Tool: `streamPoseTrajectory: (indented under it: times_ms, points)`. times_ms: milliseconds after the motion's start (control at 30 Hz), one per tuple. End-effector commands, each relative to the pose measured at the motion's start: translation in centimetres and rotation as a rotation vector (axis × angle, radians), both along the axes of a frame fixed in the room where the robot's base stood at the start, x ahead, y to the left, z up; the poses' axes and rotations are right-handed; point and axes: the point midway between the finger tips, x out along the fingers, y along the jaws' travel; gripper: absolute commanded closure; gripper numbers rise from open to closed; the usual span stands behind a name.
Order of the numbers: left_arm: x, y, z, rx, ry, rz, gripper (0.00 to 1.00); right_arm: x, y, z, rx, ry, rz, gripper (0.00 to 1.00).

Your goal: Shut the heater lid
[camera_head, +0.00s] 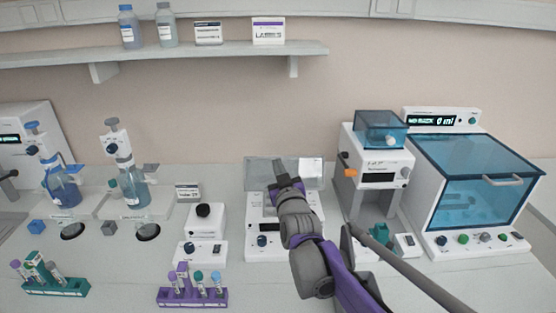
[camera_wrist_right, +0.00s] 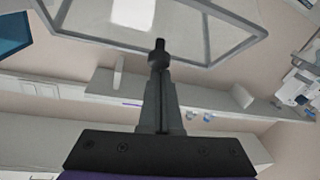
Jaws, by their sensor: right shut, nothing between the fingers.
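The heater (camera_head: 262,240) is a white box with a dark knob at the centre of the bench. Its lid (camera_head: 258,170) is a clear framed panel, raised and standing open at the back of the heater. My right gripper (camera_head: 280,166) is over the heater, in front of the lid and overlapping it in the head view. In the right wrist view the gripper (camera_wrist_right: 160,45) is shut and empty, its tips at the edge of the lid's frame (camera_wrist_right: 100,41). I cannot tell whether they touch. My arm hides part of the heater's top. My left gripper is not in view.
A white machine with a blue clear top (camera_head: 380,130) and a blue-windowed cabinet (camera_head: 475,185) stand to the right. A small device with a black knob (camera_head: 204,222) is just left of the heater. A purple tube rack (camera_head: 192,297) is at the front.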

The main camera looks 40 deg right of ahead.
Motion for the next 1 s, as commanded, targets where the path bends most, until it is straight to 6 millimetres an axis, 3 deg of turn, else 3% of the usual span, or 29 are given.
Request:
streamPoseTrajectory:
  times_ms: [200, 500, 1000]
  points:
    - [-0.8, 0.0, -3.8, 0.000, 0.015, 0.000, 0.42, -2.3, 2.0, -3.9, -0.123, -0.142, 0.002, 1.00]
    - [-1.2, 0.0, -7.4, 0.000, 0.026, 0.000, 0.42, -4.1, 3.5, -7.1, -0.239, -0.281, 0.001, 1.00]
    - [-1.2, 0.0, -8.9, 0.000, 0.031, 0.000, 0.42, -4.9, 4.1, -8.8, -0.236, -0.278, 0.000, 1.00]
